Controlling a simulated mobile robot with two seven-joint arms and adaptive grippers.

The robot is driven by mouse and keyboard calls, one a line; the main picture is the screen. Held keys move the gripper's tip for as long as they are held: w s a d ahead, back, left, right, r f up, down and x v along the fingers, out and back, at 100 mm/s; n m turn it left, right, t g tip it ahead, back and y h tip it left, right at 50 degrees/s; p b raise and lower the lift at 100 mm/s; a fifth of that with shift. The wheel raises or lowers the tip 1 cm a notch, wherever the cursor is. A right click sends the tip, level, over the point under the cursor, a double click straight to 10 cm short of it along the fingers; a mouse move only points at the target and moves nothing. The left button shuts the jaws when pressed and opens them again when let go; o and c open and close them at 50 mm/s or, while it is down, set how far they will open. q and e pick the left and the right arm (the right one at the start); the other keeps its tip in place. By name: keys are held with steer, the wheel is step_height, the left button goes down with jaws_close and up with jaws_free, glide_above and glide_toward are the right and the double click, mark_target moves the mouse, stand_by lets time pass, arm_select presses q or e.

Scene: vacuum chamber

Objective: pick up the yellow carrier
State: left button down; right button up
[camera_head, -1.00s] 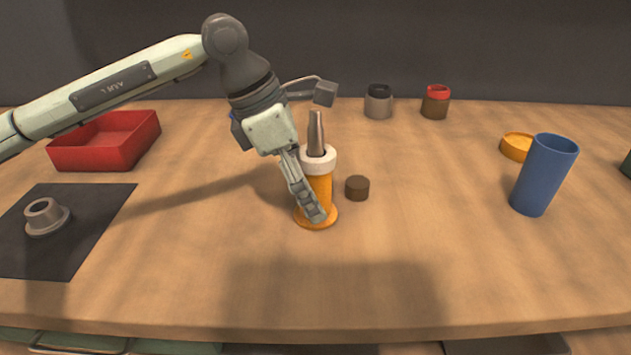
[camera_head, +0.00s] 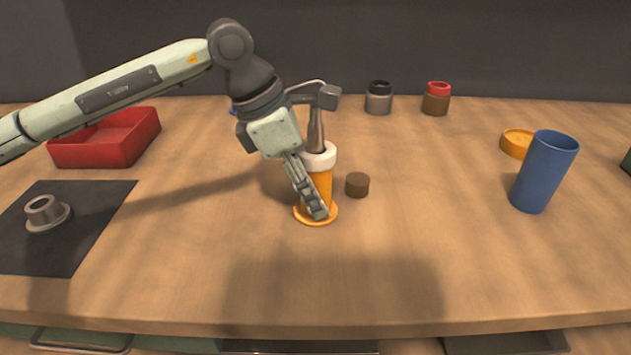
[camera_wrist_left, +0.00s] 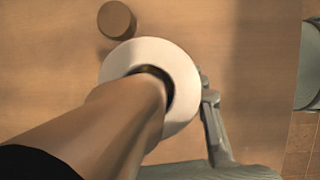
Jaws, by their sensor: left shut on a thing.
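The yellow carrier (camera_head: 321,191) stands upright near the middle of the table, with a round yellow foot and a white ring (camera_head: 320,157) at its top. A grey-brown tapered piece (camera_head: 316,131) sticks up out of the ring. My left gripper (camera_head: 318,205) is shut on the carrier, one finger lying along its front left side. The other finger is mostly hidden behind it. In the left wrist view the white ring (camera_wrist_left: 181,68) and the tapered piece (camera_wrist_left: 110,125) fill the middle, hiding the carrier's body. My right gripper is not in view.
A small brown cylinder (camera_head: 357,185) stands close to the carrier's right. A blue cup (camera_head: 544,173), a yellow dish (camera_head: 517,143) and two small jars stand farther right and back. A red tray (camera_head: 105,140) and a dark mat (camera_head: 92,229) with a grey flanged part (camera_head: 46,213) are left.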

mark_target(311, 166)
arm_select(q)
steer(key=shift+r, duration=0.1)
steer(key=shift+r, duration=1.2)
steer(key=shift+r+b, duration=0.3)
steer(key=shift+r, duration=0.55)
steer(key=s+a+r+b, duration=0.1)
steer(key=s+a+r, duration=0.5)
steer(key=a, duration=0.4)
steer(key=shift+r, duration=0.4)
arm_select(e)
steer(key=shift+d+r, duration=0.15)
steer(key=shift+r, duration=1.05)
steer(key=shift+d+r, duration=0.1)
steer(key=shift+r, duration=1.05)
arm_select(q)
steer(key=shift+d+f, duration=0.15)
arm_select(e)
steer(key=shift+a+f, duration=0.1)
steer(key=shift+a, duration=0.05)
